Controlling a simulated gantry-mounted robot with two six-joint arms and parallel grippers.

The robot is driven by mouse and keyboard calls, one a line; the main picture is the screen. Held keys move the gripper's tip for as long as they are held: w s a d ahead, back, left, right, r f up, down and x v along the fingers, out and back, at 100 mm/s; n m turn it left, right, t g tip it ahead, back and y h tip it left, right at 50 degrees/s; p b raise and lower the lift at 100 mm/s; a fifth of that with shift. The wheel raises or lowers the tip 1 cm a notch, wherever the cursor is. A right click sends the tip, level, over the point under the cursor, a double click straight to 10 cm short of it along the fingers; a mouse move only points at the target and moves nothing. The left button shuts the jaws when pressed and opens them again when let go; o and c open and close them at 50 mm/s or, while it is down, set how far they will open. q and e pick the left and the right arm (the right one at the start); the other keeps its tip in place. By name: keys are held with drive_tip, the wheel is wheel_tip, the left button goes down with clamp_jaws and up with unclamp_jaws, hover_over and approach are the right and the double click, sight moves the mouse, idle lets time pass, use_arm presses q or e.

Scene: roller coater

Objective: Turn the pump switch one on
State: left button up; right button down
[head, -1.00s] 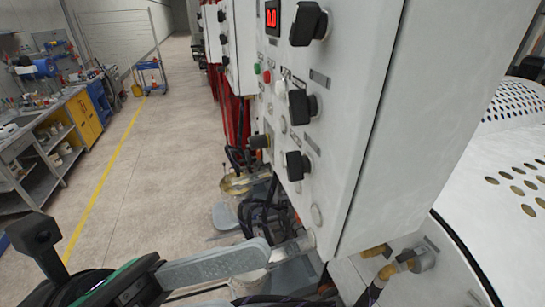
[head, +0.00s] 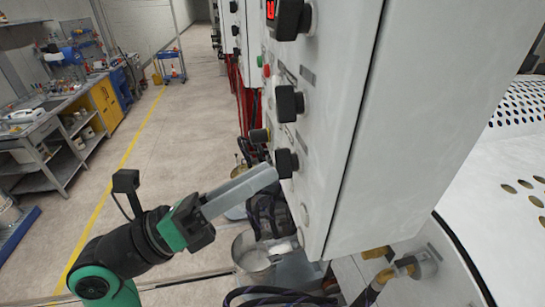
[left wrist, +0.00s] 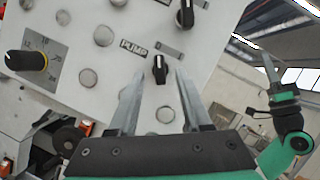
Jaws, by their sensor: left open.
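The panel's lowest black rotary switch (head: 286,163) is on the side of the white cabinet in the head view. It also shows in the left wrist view (left wrist: 160,68), beside a label reading PUMP. Its knob points roughly upright there. I cannot read a number on the label. My left gripper (head: 275,176) has its fingertips close to this switch. In the left wrist view the left gripper (left wrist: 157,82) is open, with one finger on either side of the knob. I cannot tell whether they touch it.
Another black switch (head: 289,103) sits above on the white cabinet (head: 350,120). A yellow-marked dial (left wrist: 27,61) is at the left in the wrist view. Hoses and a metal bucket (head: 252,257) are below the panel. The floor to the left is open.

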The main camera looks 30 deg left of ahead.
sight(276, 166)
use_arm(q)
drive_tip(key=shift+x, duration=1.5)
drive_tip(key=shift+c, duration=0.3)
clamp_jaws()
